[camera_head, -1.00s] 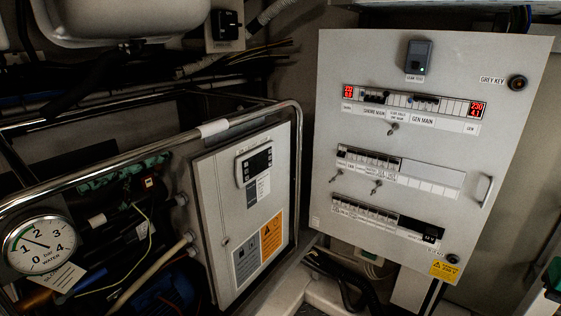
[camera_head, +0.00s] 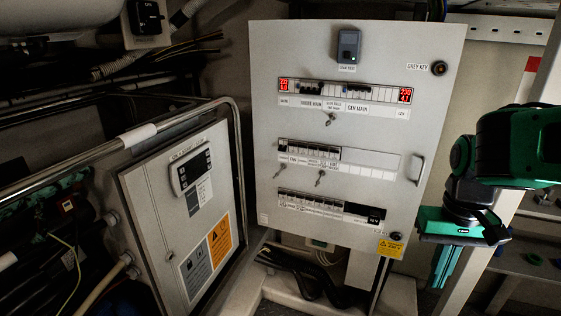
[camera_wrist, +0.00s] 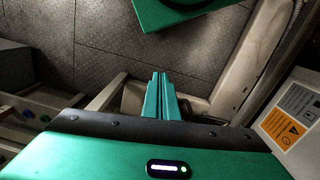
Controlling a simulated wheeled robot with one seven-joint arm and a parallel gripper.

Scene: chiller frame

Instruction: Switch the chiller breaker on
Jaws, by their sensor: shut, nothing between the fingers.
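The white breaker panel (camera_head: 390,130) stands upright ahead in the head view. It carries a top breaker row (camera_head: 345,92), a middle breaker row (camera_head: 310,152) and a bottom breaker row (camera_head: 325,205). Most small labels are too small to read, so I cannot tell which switch is the chiller breaker or its position. My gripper (camera_head: 441,282) hangs to the right of the panel, pointing down and apart from it. In the wrist view my gripper (camera_wrist: 160,76) shows its two green fingers together, with nothing held, above the floor.
A grey control box (camera_head: 160,200) with a display and warning stickers stands left, behind a metal tube frame (camera_head: 238,150). The panel has a handle (camera_head: 417,170) and several hanging keys (camera_head: 320,178). Cables (camera_head: 300,272) lie below it. A pale post (camera_head: 480,230) rises near my arm.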

